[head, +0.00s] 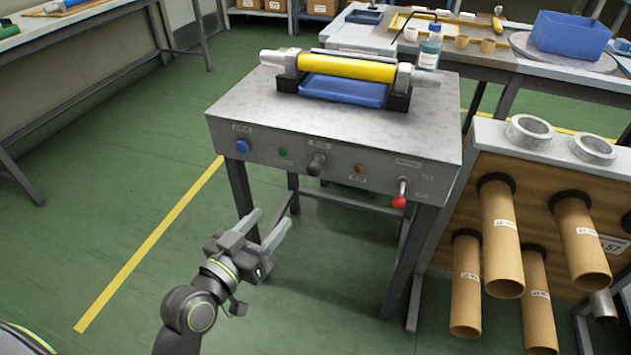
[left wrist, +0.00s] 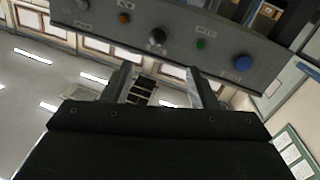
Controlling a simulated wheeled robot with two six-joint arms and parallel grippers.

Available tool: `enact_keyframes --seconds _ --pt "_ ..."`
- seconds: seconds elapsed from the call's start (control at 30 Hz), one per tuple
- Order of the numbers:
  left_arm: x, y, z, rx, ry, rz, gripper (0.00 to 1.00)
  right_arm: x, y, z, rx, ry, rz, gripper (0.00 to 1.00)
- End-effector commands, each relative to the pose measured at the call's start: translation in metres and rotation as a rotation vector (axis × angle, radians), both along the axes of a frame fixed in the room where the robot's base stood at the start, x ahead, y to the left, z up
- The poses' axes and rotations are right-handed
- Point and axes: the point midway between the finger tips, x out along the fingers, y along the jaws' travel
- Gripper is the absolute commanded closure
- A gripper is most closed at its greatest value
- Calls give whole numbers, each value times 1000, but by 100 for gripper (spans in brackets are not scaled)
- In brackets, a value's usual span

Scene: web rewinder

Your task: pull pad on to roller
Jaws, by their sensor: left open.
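A yellow roller (head: 346,68) lies across a stand on the grey machine table (head: 262,100). A blue piece (head: 342,92) sits just below its front; I cannot tell if this is the pad. The front panel carries a dark-knobbed lever (head: 317,160) in the middle and a red-knobbed lever (head: 400,195) at the right. My left gripper (head: 270,220) is open and empty, in front of and below the panel's left part. In the left wrist view, its fingers (left wrist: 159,78) show apart below the dark knob (left wrist: 157,37). My right gripper is out of view.
The panel also has a blue button (head: 242,146), a green light (head: 282,152) and an orange light (head: 359,168). A rack with cardboard tubes (head: 502,240) stands at the right. A bottle (head: 430,50) stands behind the machine. The green floor at the left is clear.

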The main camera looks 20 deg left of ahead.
Motion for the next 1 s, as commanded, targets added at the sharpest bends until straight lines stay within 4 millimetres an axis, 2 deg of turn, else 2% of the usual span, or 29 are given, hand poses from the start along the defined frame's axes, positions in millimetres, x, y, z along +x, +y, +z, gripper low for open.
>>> enact_keyframes --seconds 0.13,0.27,0.8,1.0 --pt "3 -3 7 -2 -17 -6 47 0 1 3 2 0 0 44" --pt "18 -6 8 -4 -18 -6 47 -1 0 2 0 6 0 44" --pt "120 -30 6 -3 -15 -5 47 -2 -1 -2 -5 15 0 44" --pt "151 -37 5 -2 -14 -4 47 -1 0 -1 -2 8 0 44"
